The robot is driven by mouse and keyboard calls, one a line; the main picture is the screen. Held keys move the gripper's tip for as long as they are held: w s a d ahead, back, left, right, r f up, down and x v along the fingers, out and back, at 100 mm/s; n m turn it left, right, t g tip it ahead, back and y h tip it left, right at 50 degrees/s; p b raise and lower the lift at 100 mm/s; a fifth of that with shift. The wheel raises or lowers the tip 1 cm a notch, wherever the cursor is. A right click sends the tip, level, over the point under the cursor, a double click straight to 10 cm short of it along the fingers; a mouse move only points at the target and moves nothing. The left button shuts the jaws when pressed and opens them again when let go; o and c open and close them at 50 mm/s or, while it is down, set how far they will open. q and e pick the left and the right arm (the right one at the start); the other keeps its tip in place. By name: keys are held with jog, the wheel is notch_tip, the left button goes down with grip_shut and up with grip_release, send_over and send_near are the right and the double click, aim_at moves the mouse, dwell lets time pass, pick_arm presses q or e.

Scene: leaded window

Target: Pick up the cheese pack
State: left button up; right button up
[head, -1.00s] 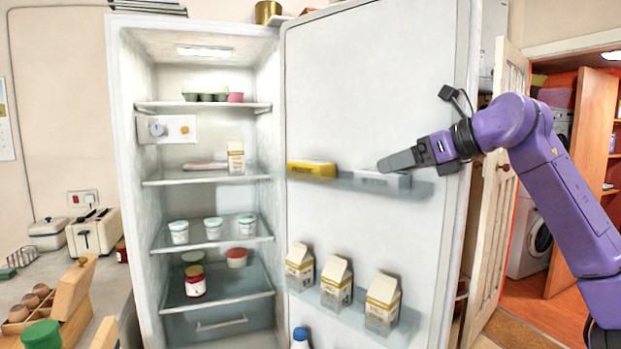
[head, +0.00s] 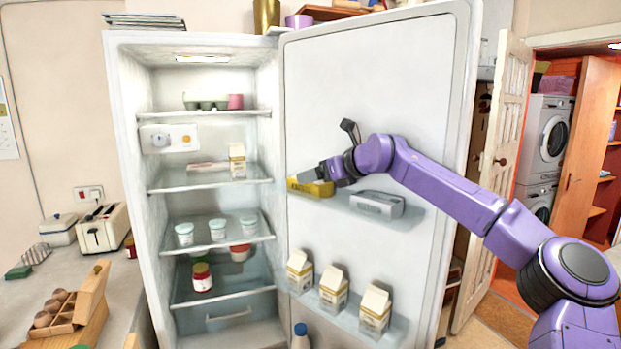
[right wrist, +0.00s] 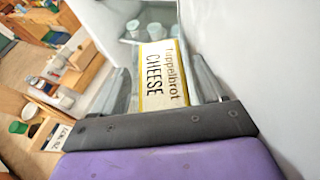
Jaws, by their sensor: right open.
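The cheese pack (head: 317,188) is a yellow box on the upper shelf of the open fridge door in the head view. In the right wrist view, the pack (right wrist: 163,80) shows its label reading "CHEESE", between the two fingers. My right gripper (head: 318,175) is at the pack, coming in from the right. In the right wrist view, the right gripper (right wrist: 160,85) is open, with one finger on each side of the pack. I cannot tell whether the fingers touch it. My left gripper is not in view.
A grey-white pack (head: 377,204) stands right of the cheese on the same door shelf, below my right arm. Several cartons (head: 333,288) stand on the lower door shelf. The fridge shelves (head: 210,180) hold jars and tubs. The door panel (head: 375,90) is close behind the gripper.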

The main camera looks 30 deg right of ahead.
jog(key=p+x, duration=0.1)
jog(key=x, duration=0.2)
jog(key=shift+r, duration=0.15)
jog(key=shift+w, duration=0.2)
jog(key=shift+s, duration=0.15)
jog(key=shift+c, duration=0.3)
jog(key=c, duration=0.9)
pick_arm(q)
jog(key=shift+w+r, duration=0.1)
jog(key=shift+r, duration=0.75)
